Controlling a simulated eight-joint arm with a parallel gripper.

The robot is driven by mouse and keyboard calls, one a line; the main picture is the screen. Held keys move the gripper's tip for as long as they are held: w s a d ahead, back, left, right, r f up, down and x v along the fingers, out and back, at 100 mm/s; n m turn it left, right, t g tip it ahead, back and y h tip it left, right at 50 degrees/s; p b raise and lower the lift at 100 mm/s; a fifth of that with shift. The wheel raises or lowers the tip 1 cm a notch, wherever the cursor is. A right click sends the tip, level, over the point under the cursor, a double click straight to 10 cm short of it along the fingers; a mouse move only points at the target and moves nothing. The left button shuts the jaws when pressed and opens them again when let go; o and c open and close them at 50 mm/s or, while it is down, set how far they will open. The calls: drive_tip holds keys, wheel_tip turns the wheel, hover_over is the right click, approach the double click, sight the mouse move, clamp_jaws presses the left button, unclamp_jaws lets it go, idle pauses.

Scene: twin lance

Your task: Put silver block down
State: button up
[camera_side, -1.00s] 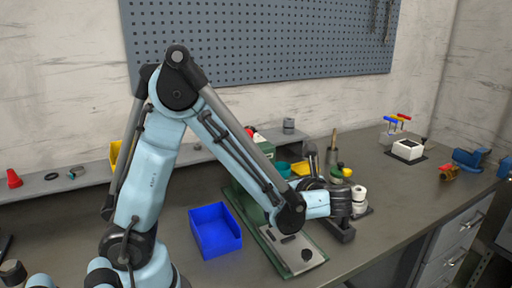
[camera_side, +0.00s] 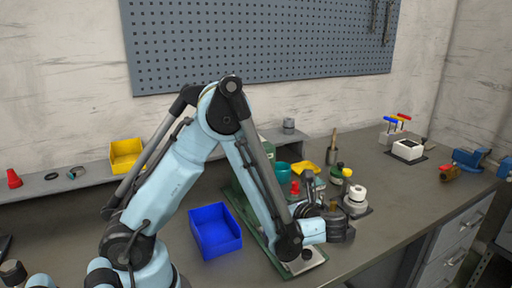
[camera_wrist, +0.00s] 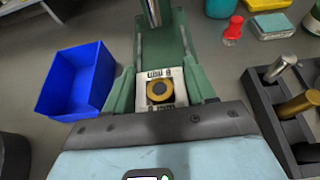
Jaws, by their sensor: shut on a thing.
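The silver block (camera_wrist: 160,88) shows in the wrist view as a pale square piece around a gold ring with a dark centre. It lies between two green side pieces, over or on a green fixture (camera_wrist: 160,45); I cannot tell whether it touches the fixture. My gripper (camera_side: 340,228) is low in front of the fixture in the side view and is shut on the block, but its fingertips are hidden. The green fixture (camera_side: 247,205) is partly covered by my arm. The block cannot be made out in the side view.
A blue bin (camera_wrist: 78,82) stands left of the fixture and also shows in the side view (camera_side: 215,231). A black rack (camera_wrist: 270,110) with silver and gold rods is close on the right. A red piece (camera_wrist: 233,28) stands beyond.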

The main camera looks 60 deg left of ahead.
drive_tip(key=shift+f, duration=1.8)
drive_tip(key=o, duration=1.3)
drive_tip(key=shift+o, duration=0.2)
